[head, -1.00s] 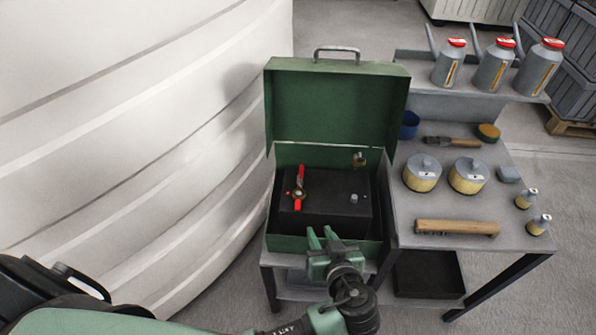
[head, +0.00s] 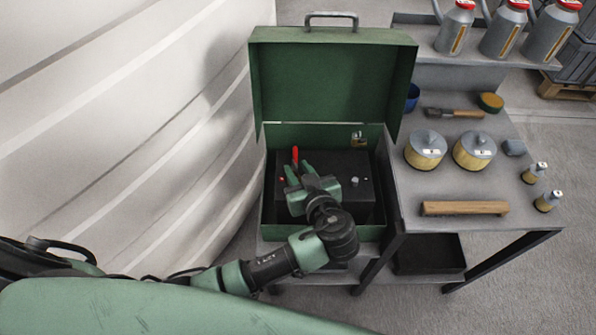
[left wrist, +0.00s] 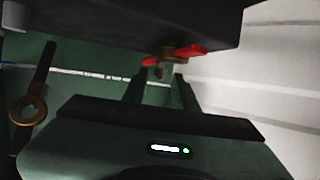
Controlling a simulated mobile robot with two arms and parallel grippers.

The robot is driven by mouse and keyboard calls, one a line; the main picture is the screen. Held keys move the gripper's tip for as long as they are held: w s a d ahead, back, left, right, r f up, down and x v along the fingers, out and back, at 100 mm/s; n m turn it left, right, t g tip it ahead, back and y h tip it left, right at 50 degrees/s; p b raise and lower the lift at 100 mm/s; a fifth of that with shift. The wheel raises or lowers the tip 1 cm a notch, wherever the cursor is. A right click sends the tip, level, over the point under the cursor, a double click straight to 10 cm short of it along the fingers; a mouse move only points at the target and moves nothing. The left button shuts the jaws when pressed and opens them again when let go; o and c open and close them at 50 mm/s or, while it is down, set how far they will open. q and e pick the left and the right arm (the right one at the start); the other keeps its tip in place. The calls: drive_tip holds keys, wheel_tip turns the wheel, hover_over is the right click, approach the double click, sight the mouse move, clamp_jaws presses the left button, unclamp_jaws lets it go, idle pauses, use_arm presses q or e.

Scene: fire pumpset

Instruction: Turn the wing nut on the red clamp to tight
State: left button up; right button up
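The red clamp (head: 295,155) sits on the left of the black battery (head: 360,195) inside the open green box. My left gripper covers most of it in the head view, and its wing nut is hidden there. In the left wrist view the red clamp (left wrist: 191,50) shows at the battery's edge, with the brass wing nut (left wrist: 171,53) beyond my fingertips. My left gripper (head: 296,172) is open; its fingers stand apart in the left wrist view (left wrist: 160,84), with the nut roughly in line with the gap. I cannot tell whether they touch it. My right gripper is out of view.
The green box lid (head: 330,85) stands open behind the battery. A brass ring on a black piece (left wrist: 28,109) shows at the left of the wrist view. A grey bench (head: 480,225) with filters and a wooden-handled tool stands right. A white ribbed tank (head: 110,120) is left.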

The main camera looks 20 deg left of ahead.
use_arm(q)
drive_tip(key=shift+w+a, duration=0.1)
clamp_jaws()
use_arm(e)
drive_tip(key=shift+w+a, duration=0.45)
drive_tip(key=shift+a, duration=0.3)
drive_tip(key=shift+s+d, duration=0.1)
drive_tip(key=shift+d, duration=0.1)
